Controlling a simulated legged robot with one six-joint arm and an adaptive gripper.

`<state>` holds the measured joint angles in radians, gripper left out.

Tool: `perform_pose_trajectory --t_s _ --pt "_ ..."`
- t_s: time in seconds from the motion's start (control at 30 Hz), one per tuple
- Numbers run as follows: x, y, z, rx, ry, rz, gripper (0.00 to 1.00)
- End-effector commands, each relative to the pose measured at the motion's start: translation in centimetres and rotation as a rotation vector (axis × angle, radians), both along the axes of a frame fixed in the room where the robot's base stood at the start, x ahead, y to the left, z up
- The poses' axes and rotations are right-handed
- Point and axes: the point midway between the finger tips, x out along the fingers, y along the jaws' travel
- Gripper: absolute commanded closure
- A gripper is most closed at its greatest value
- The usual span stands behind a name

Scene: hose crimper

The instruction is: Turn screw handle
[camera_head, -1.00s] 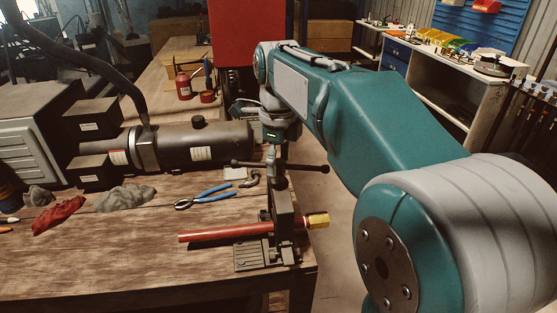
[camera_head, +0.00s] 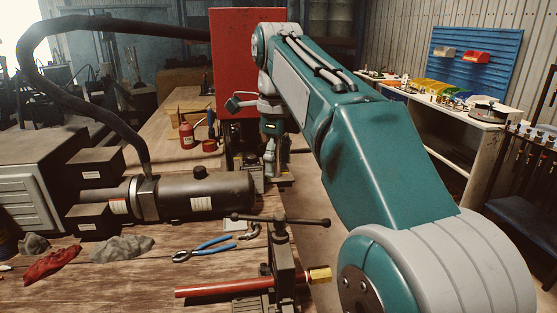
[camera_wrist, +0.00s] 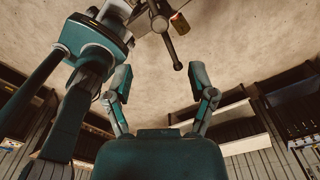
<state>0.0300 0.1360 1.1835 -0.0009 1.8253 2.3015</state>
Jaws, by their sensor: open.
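The screw handle (camera_head: 281,221) is a dark T-bar with knobbed ends. It lies crosswise on top of the upright clamp (camera_head: 284,252), which holds a red hose (camera_head: 222,289) with a brass fitting (camera_head: 320,275) at the front right of the bench. My gripper (camera_head: 270,172) hangs above and behind the handle in the head view, apart from it. In the wrist view my two fingers (camera_wrist: 160,78) are spread with nothing between them, and the handle (camera_wrist: 170,42) shows beyond the fingertips at the top. The clamp's lower part is cut off in the head view.
Blue-handled pliers (camera_head: 203,248) lie left of the clamp. A red rag (camera_head: 52,265) and a grey rag (camera_head: 122,248) lie at left. A red panel (camera_head: 238,62) stands behind my arm.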

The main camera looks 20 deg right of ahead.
Motion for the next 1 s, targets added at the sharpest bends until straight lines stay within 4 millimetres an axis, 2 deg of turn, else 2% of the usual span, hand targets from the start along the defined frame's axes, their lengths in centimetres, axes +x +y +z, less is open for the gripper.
perform_pose_trajectory --t_s 0.27,0.3,0.37,0.4,0.43,0.57,1.0 --pt "0.0 0.0 0.1 0.0 0.001 0.0 0.28" --pt "0.0 0.0 0.1 0.0 0.0 0.002 0.46" --pt "-0.1 0.2 0.1 -0.002 -0.002 0.022 0.72" --pt "-0.2 0.4 0.1 -0.005 -0.006 0.054 0.9" --pt "-0.3 0.6 0.1 -0.009 -0.011 0.091 1.0" --pt "-1.2 2.1 0.1 -0.041 -0.038 0.358 1.0" --pt "-4.9 7.2 -0.5 -0.233 -0.086 1.462 1.0"
